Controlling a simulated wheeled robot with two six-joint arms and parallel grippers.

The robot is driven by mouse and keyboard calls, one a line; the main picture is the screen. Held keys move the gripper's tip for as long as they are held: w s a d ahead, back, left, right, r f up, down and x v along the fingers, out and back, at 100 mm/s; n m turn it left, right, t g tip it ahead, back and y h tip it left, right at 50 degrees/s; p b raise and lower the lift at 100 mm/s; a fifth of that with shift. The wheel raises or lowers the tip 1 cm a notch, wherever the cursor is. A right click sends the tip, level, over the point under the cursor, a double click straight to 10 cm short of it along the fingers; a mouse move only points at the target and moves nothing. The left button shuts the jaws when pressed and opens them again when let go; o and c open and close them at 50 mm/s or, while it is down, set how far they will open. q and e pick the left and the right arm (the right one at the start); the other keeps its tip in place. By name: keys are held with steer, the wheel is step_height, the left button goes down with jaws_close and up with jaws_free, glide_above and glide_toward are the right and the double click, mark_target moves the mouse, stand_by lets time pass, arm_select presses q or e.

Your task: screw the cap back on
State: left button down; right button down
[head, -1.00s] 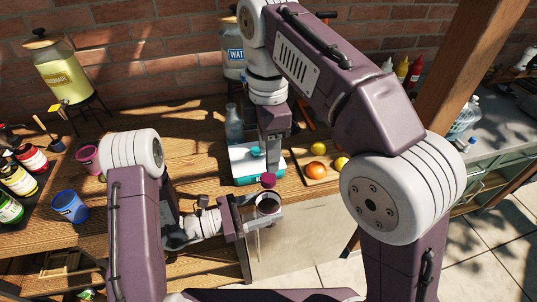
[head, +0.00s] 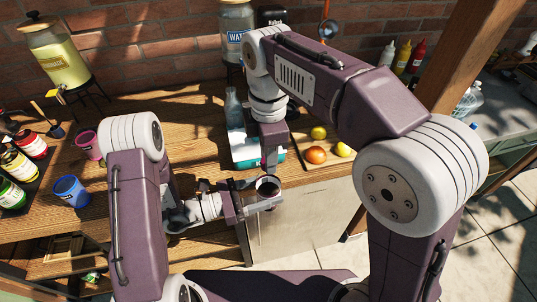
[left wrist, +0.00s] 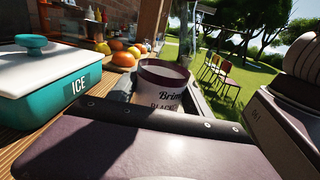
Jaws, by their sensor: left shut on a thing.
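A jar (head: 268,188) with a dark rim is in my left gripper (head: 252,200), which is shut on it at the table's front edge. In the left wrist view the jar (left wrist: 160,92) is upright, with a maroon band and a label reading "Brined Black". My right gripper (head: 270,170) points down just above the jar in the head view. Its fingertips are too small to tell open from shut. I cannot make out the cap; it is hidden or blends with the jar top. The right gripper does not show clearly in the left wrist view.
A teal and white ICE box (left wrist: 38,82) stands on the table behind the jar. A glass bottle (head: 234,108) is beside it. Fruit (head: 316,155) lies on a board to the right. Blue (head: 70,192) and pink (head: 87,145) cups stand at left.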

steer(key=m, duration=1)
steer(key=shift+m, duration=0.4)
steer(key=m, duration=1)
steer(key=c, duration=1)
jaws_free()
steer(key=shift+o, duration=0.2)
step_height(320, 180, up, 7)
steer(key=shift+r, duration=0.2)
